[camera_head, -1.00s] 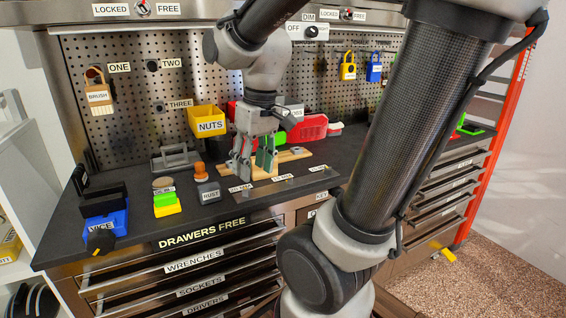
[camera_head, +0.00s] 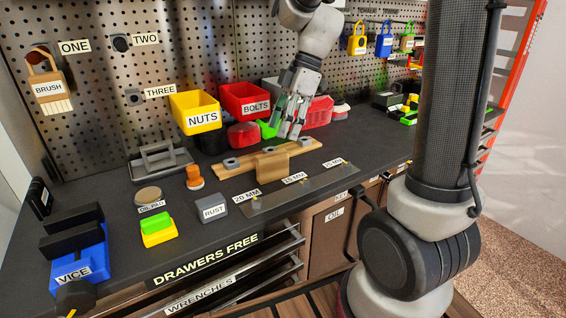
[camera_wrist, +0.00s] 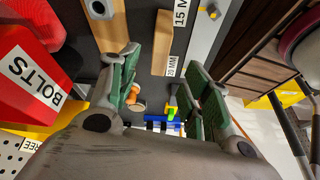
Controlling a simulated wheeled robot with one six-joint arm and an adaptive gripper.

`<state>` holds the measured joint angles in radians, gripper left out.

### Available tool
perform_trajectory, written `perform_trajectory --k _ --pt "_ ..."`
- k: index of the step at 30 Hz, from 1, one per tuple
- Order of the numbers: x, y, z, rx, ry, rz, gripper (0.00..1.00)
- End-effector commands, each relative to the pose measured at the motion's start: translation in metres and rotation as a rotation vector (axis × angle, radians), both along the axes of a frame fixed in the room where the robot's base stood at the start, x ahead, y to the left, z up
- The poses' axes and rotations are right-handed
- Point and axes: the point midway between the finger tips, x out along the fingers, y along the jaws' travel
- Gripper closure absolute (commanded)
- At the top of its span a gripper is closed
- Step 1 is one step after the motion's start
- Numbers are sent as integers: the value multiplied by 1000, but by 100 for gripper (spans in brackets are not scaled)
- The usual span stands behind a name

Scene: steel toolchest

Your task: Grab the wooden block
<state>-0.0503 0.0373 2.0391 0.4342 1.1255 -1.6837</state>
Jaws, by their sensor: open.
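The wooden block (camera_head: 272,166) is a small tan block standing against the front edge of a long wooden board (camera_head: 232,165) with metal nuts on it. My gripper (camera_head: 287,130) is open and empty, above and behind the board, a little to the right of the block. In the wrist view the block (camera_wrist: 162,42) shows beyond the gap between the green-padded fingers of my gripper (camera_wrist: 158,80), apart from them. The board (camera_wrist: 110,35) lies to the left of it there.
A yellow NUTS bin (camera_head: 196,112), red BOLTS bin (camera_head: 245,99) and red case (camera_head: 318,112) stand behind the board. A metal strip (camera_head: 300,188) with size labels lies in front. A grey carrier (camera_head: 160,160), orange-topped stamp (camera_head: 194,178) and RUST box (camera_head: 212,207) stand left.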

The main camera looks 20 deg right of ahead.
Motion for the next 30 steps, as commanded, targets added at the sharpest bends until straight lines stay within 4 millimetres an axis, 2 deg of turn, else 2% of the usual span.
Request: perform_trajectory --k 3,8,22,30 --pt "-2 1 0 7 -33 92 52" --pt "-2 4 -8 9 -52 147 52" --pt "-3 28 -68 9 -50 146 52" --pt "-3 29 -73 8 -54 144 52"
